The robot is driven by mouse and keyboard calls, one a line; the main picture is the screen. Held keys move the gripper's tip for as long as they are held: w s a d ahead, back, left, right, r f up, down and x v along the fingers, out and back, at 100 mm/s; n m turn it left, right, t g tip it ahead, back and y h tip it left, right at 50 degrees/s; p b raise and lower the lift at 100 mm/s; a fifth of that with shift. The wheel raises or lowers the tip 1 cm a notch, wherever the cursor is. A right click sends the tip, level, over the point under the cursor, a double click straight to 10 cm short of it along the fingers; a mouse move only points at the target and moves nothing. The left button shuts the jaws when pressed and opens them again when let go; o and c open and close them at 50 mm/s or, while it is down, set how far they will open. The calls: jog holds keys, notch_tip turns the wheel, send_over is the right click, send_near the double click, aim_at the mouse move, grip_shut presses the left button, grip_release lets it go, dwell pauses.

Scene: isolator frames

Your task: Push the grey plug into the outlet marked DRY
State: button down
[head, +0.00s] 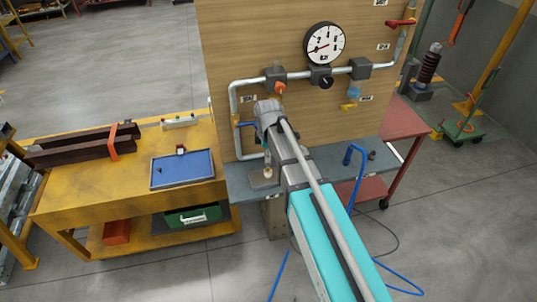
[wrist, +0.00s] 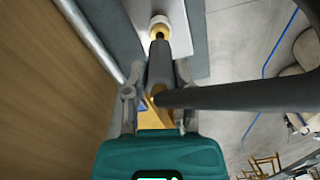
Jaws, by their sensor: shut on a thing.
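My gripper (wrist: 157,100) is shut on a dark grey piece (wrist: 160,68), which I take for the grey plug. A thick dark grey length runs off to the right from between the fingers. In the head view my arm reaches up to the board's lower left, and the plug cannot be made out there. The wooden board (head: 235,50) carries a grey pipe (head: 300,73) with an orange-tipped fitting (head: 280,88) and a blue and yellow fitting (head: 353,93). The small labels are unreadable, so I cannot tell which outlet is DRY. Contact between plug and outlet is not visible.
A round gauge (head: 323,42) sits above the pipe. A grey shelf (head: 325,162) under the board bears a blue hose end (head: 352,153) and a small pale-based item (head: 263,176). A yellow bench (head: 110,192) with a blue tray (head: 182,185) stands left.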

jog(key=shift+f+b, duration=1.4)
jog(key=shift+b, duration=0.05)
dwell(0.4)
jog(key=shift+c, duration=1.8)
grip_release()
jog(key=shift+r, duration=0.1)
